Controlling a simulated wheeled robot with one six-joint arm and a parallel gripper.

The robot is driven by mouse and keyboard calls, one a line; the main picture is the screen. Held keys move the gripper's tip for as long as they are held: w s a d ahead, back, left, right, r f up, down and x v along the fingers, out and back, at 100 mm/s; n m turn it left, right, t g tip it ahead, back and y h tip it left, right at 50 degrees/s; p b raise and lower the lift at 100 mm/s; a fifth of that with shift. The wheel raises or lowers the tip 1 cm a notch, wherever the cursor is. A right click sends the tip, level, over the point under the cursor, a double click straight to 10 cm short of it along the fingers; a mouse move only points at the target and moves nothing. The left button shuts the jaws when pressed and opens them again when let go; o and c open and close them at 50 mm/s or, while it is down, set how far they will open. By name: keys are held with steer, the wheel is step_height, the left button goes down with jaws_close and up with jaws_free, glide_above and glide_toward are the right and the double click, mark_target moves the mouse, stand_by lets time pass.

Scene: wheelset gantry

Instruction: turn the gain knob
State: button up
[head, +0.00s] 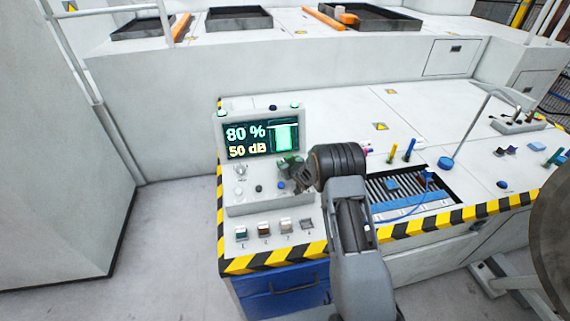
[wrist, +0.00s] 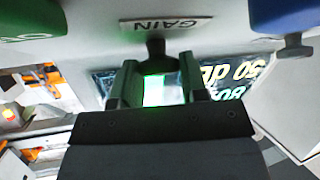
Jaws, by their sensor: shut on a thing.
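The gain knob (wrist: 156,46) is a small dark knob under a plate lettered GAIN (wrist: 166,25) in the wrist view. My gripper (wrist: 157,66) has one finger on each side of the knob and is shut on it. In the head view my gripper (head: 287,170) reaches the right side of the small control panel (head: 265,200) and hides the knob. The screen (head: 247,140) above reads 80 % and 50 dB, with a green bar at its right.
A green part (wrist: 38,18) and a blue part (wrist: 283,18) flank the knob in the wrist view. Several small switches (head: 264,230) line the bench front. Right of my arm are a dark grille (head: 385,189) and upright coloured tools (head: 409,150). Striped edging (head: 440,222) borders the bench.

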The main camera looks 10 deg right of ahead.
steer(key=m+h+b, duration=0.1)
steer(key=b, duration=0.2)
steer(key=shift+a+f, duration=0.1)
steer(key=shift+f, duration=0.25)
steer(key=m+h+b, duration=0.1)
steer(key=m+b, duration=0.1)
steer(key=b, duration=0.1)
steer(key=shift+f+t+b, duration=0.15)
steer(key=shift+t+b, duration=0.15)
steer(key=shift+b, duration=0.1)
steer(key=shift+a+m+h+b, duration=0.1)
steer(key=shift+m+h+b, duration=0.35)
steer(key=shift+b, duration=0.4)
steer(key=shift+r+m+h+b, duration=0.3)
steer(key=shift+m+h+b, duration=0.45)
steer(key=shift+m, duration=0.1)
steer(key=shift+r+m+h+p, duration=0.3)
steer(key=shift+m+h+p, duration=0.3)
steer(key=shift+m, duration=0.5)
steer(key=shift+m+h+p, duration=0.5)
steer(key=shift+m+p, duration=0.05)
steer(key=shift+m, duration=0.05)
steer(key=shift+f+m+h, duration=0.1)
steer(key=shift+m+h, duration=0.2)
steer(key=o, duration=0.8)
steer(key=shift+o, duration=0.2)
